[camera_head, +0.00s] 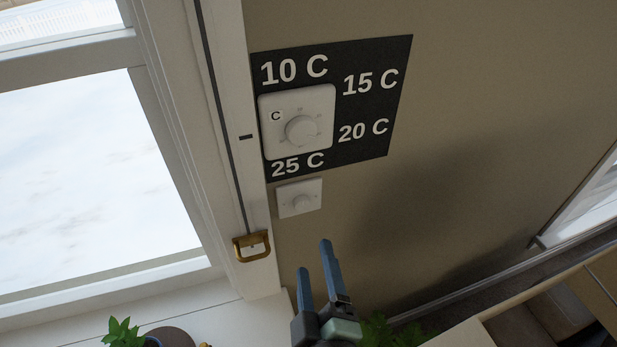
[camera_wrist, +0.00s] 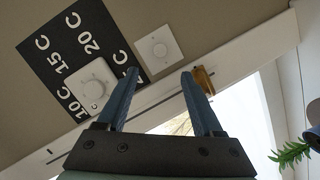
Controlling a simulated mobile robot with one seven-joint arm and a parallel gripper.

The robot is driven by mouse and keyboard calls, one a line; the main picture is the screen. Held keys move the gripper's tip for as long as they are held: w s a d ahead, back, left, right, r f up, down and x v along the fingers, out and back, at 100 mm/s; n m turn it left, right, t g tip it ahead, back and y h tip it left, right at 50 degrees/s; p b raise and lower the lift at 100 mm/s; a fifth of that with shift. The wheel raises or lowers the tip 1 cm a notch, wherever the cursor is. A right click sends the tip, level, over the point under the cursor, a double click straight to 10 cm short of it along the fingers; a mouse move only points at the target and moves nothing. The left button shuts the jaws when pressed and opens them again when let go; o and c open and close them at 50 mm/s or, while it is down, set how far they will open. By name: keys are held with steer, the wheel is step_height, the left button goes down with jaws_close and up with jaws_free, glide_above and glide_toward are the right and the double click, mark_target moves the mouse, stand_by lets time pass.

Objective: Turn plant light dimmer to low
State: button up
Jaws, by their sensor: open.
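My gripper (camera_head: 314,256) has two blue fingers, spread apart and empty. In the head view the fingertips are below the small plate. In the wrist view my gripper (camera_wrist: 160,74) points toward the wall, apart from the knob.
A larger white dial (camera_head: 301,130) marked C sits on a black panel (camera_head: 398,60) with 10 C to 25 C labels. A window frame with a brass handle (camera_head: 252,246) is close on the left. Green plants (camera_head: 121,331) stand low by the sill. Bare wall lies right.

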mark_target(304, 207)
steer(key=shift+p+x, duration=2.6)
steer(key=shift+x, duration=3.8)
jaws_close()
